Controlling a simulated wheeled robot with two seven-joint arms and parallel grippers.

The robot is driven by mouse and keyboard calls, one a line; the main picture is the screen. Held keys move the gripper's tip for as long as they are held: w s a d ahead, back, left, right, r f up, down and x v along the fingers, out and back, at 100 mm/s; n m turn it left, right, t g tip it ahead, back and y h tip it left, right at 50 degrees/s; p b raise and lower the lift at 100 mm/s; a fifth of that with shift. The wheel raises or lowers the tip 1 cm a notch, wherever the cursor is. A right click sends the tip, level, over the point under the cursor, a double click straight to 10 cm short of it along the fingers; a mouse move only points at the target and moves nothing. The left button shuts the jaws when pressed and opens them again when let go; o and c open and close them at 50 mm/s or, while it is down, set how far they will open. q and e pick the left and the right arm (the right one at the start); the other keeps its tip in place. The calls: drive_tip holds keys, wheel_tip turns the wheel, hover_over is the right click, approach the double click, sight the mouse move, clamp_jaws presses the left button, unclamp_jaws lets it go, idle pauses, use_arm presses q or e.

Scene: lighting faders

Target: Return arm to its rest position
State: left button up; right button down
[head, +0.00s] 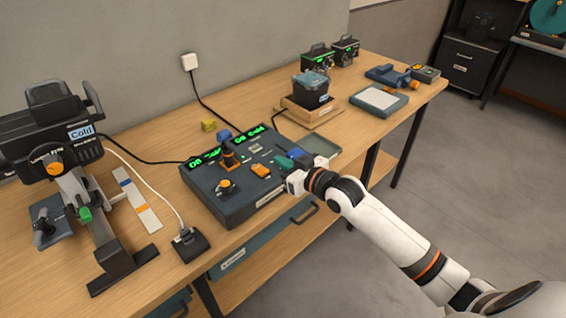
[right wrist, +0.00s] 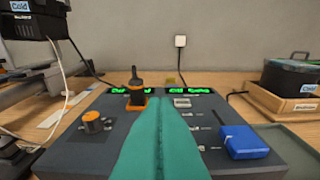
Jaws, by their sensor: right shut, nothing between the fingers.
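The dark grey fader console (head: 225,207) sits on the wooden table, with green lit displays along its back edge. On it are an orange knob (right wrist: 97,122), an upright dark lever with an orange base (right wrist: 136,97), and a blue block (right wrist: 243,141) at the right. My left gripper is not in view.
A lamp head on a stand (head: 108,262) is at left, near a small black box (head: 186,245) with a white cable. A wooden tray (head: 312,119) holding a dark container and a grey pad (head: 378,101) are farther right. Open floor lies right of the table.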

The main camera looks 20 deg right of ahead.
drive_tip(key=shift+f, duration=0.1)
drive_tip(key=s+a+f+g+h, duration=0.2)
drive_tip(key=s+f+g, duration=0.3)
drive_tip(key=s, duration=0.6)
drive_tip(key=s+a+f+g+h, duration=0.1)
drive_tip(key=s+a+f+g, duration=0.2)
drive_tip(key=s+f, duration=0.6)
drive_tip(key=s+d+r+m+g+h, duration=0.1)
drive_tip(key=s+d+m+g+h, duration=0.15)
drive_tip(key=s, duration=1.15)
wheel_tip(320, 180, down, 26)
drive_tip(key=g, duration=0.2)
drive_tip(key=s+d+f+g, duration=0.1)
drive_tip(key=s+d+f, duration=0.1)
drive_tip(key=s+f, duration=1.4)
drive_tip(key=shift+s+d+f+n, duration=0.2)
drive_tip(key=shift+s+d+n, duration=0.05)
drive_tip(key=shift+s+n, duration=0.25)
